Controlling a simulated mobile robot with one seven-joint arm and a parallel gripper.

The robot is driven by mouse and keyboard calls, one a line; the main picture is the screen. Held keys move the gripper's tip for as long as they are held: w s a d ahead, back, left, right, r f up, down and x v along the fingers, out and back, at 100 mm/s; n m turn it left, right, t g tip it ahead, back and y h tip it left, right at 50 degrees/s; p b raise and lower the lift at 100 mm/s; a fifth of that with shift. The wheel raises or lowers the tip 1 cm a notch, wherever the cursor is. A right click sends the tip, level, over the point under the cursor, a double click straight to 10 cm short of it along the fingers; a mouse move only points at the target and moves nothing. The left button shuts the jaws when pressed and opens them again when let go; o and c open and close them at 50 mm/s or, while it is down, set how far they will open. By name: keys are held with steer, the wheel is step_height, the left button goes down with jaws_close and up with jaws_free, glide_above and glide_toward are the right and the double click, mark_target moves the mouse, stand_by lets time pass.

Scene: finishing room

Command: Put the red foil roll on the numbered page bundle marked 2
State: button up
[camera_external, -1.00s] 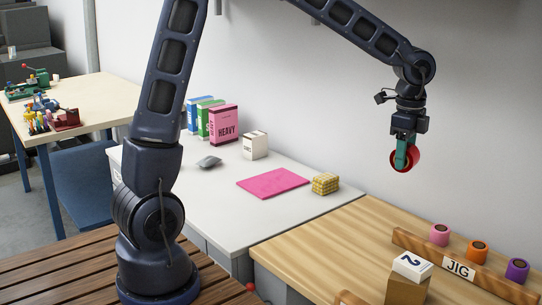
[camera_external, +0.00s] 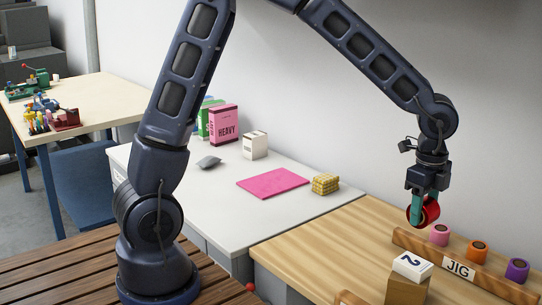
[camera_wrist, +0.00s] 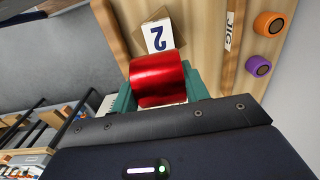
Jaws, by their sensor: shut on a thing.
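My gripper (camera_external: 421,208) is shut on the red foil roll (camera_external: 432,211) and holds it in the air above the wooden bench. The red foil roll (camera_wrist: 158,79) lies between the teal fingers in the wrist view. The page bundle marked 2 (camera_external: 412,265) is a white-topped block with a dark blue 2, on a cardboard-brown box near the bench front. It also shows in the wrist view (camera_wrist: 157,35), just beyond the roll, partly hidden by it. The roll is above and behind the bundle in the external view, apart from it.

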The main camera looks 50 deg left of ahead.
step_height(320, 180, down, 10)
steer(key=shift+r, duration=0.1)
stand_by(0.4)
steer(key=o, duration=1)
steer(key=shift+f, duration=0.2)
steer(key=shift+r, duration=0.1)
